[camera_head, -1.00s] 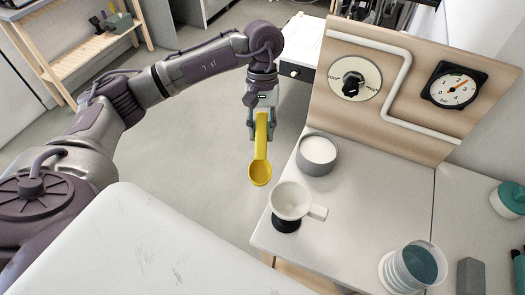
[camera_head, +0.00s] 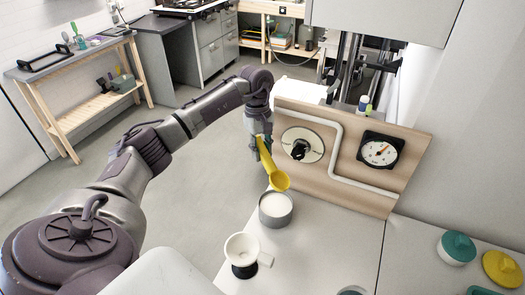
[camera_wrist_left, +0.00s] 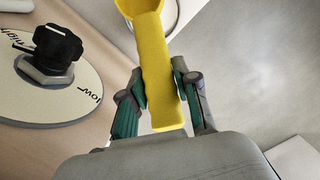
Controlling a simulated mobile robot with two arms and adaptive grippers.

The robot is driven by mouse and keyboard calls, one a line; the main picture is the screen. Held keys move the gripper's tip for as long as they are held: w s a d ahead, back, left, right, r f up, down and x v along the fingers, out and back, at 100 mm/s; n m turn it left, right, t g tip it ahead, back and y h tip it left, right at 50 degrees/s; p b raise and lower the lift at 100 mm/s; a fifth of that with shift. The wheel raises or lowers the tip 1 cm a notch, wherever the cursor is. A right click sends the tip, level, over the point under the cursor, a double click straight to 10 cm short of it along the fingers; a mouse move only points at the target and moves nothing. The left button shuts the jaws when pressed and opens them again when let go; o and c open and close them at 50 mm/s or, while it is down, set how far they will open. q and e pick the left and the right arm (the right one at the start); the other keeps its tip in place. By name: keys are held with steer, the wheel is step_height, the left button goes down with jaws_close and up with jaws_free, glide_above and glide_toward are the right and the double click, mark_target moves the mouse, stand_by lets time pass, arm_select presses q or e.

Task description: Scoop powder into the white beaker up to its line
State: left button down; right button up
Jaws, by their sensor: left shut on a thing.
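My left gripper (camera_head: 259,143) is shut on the handle of a yellow scoop (camera_head: 278,179). In the left wrist view the handle (camera_wrist_left: 158,80) lies between the two fingers (camera_wrist_left: 160,103), and the bowl is cut off at the top. In the head view the bowl hangs close to the far rim of a round grey tub (camera_head: 276,217) holding white powder (camera_head: 275,204); I cannot tell whether they touch. A white cup-shaped vessel with a side handle (camera_head: 240,247), likely the beaker, stands on a black base nearer me. Its line and contents are not clear. My right gripper is out of view.
A wooden panel (camera_head: 335,190) with a dial knob (camera_head: 300,149), a white pipe and a black gauge (camera_head: 380,150) stands behind the tub. Teal (camera_head: 457,247) and yellow (camera_head: 503,268) items lie at the right. The white table (camera_head: 330,240) is clear between.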

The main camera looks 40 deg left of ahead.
arm_select(q)
steer(key=shift+d+f+b, duration=0.25)
steer(key=shift+f+b, duration=0.2)
steer(key=shift+f, duration=0.15)
steer(key=shift+d+f+y+b, duration=0.1)
steer(key=shift+f+y+b, duration=0.45)
steer(key=shift+f, duration=0.2)
step_height(320, 180, down, 10)
steer(key=y+b, duration=0.1)
steer(key=b, duration=0.6)
steer(key=shift+d+r+t, duration=0.2)
steer(key=shift+d+t, duration=0.1)
steer(key=shift+d, duration=0.05)
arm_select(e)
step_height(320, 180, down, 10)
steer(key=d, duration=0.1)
arm_select(q)
steer(key=shift+s+b, duration=0.15)
steer(key=shift+b, duration=0.15)
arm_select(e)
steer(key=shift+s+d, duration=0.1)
arm_select(q)
steer(key=shift+f, duration=0.1)
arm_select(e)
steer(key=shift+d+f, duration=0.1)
